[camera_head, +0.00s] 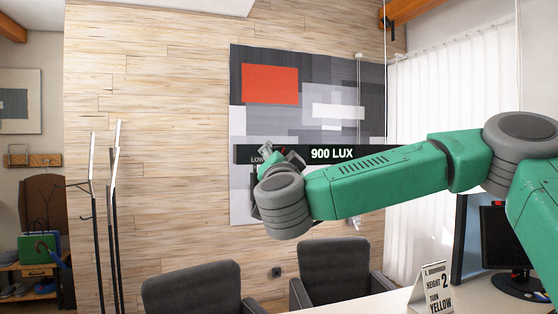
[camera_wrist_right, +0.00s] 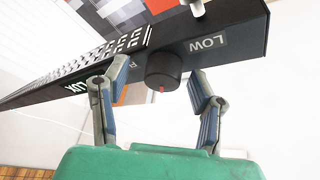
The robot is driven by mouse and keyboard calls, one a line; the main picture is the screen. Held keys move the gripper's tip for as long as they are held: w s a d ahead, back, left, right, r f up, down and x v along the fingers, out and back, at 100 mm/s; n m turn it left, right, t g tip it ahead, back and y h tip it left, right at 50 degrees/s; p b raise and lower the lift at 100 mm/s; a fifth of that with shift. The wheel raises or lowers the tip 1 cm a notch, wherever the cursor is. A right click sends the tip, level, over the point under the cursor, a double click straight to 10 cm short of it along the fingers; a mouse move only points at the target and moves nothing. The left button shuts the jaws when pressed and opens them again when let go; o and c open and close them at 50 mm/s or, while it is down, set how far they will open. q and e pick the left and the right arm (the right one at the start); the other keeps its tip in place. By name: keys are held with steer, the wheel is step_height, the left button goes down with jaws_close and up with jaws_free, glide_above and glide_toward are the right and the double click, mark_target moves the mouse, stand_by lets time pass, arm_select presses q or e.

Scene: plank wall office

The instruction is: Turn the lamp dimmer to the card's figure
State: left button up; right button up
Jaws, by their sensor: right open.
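The lamp is a long black bar (camera_head: 241,153) hanging in front of the abstract picture; its display (camera_head: 332,153) reads 900 LUX. The dimmer is a round black knob (camera_wrist_right: 162,70) with a red mark toward the bottom of the wrist view, beside the LOW label (camera_wrist_right: 207,43) on the bar (camera_wrist_right: 235,30). My right gripper (camera_wrist_right: 160,74) is open, one finger on each side of the knob, with gaps showing. In the head view my right wrist hides the knob. A white card (camera_head: 432,291) on the desk has printed lines including HEIGHT, a large 2 and YELLOW. My left gripper is out of view.
Two dark chairs (camera_head: 191,289) (camera_head: 334,270) stand below the lamp. A monitor (camera_head: 506,240) stands on the desk at right. A coat stand (camera_head: 112,220) is at left. Thin cables hang near the lamp's right part. The plank wall between stand and lamp is clear.

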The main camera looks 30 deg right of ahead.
steer(key=v, duration=1.1)
steer(key=shift+s+a, duration=0.15)
steer(key=shift+s, duration=0.05)
steer(key=shift+f, duration=0.2)
